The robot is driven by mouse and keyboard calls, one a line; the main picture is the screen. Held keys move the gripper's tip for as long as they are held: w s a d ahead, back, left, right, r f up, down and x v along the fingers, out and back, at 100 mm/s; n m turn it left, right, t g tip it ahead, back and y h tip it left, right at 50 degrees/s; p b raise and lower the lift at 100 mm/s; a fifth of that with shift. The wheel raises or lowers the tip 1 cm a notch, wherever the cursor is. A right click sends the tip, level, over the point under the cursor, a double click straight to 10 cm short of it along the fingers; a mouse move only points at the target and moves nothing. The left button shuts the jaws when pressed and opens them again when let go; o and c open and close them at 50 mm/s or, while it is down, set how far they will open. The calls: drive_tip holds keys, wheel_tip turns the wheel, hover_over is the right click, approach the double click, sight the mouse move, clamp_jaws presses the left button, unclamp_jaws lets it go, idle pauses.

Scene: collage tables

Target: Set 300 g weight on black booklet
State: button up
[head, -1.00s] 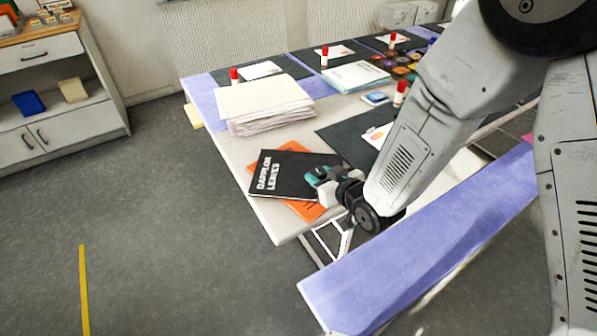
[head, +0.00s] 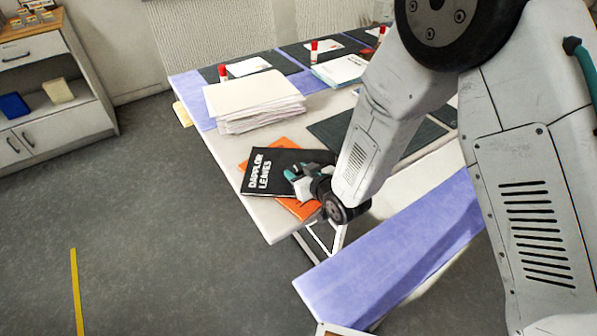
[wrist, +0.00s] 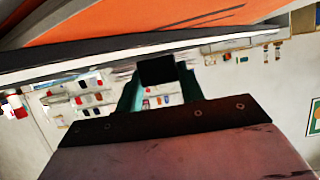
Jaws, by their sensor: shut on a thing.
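The black booklet (head: 270,178) with white lettering lies tilted on an orange booklet (head: 303,208) near the table's front left corner. My gripper (head: 296,176) is over the black booklet's right part and hides some of it. In the wrist view, the green fingers of my gripper (wrist: 157,82) are closed on a small dark block, which I take to be the 300 g weight (wrist: 157,69). Its marking cannot be read. In the head view the weight cannot be made out. I cannot tell whether it touches the booklet. An orange surface (wrist: 150,20) crosses the top of the wrist view.
A stack of pale paper (head: 255,98) stands behind the booklets. A dark mat (head: 335,128) lies to their right, partly behind my arm. A lilac bench (head: 400,250) runs along the table's front. Bare tabletop (head: 230,155) shows left of the booklets.

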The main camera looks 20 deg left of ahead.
drive_tip(key=o, duration=1.2)
drive_tip(key=shift+f, duration=0.1)
drive_tip(key=shift+r, duration=0.2)
drive_tip(key=v, duration=1.2)
drive_tip(key=shift+w+d, duration=0.1)
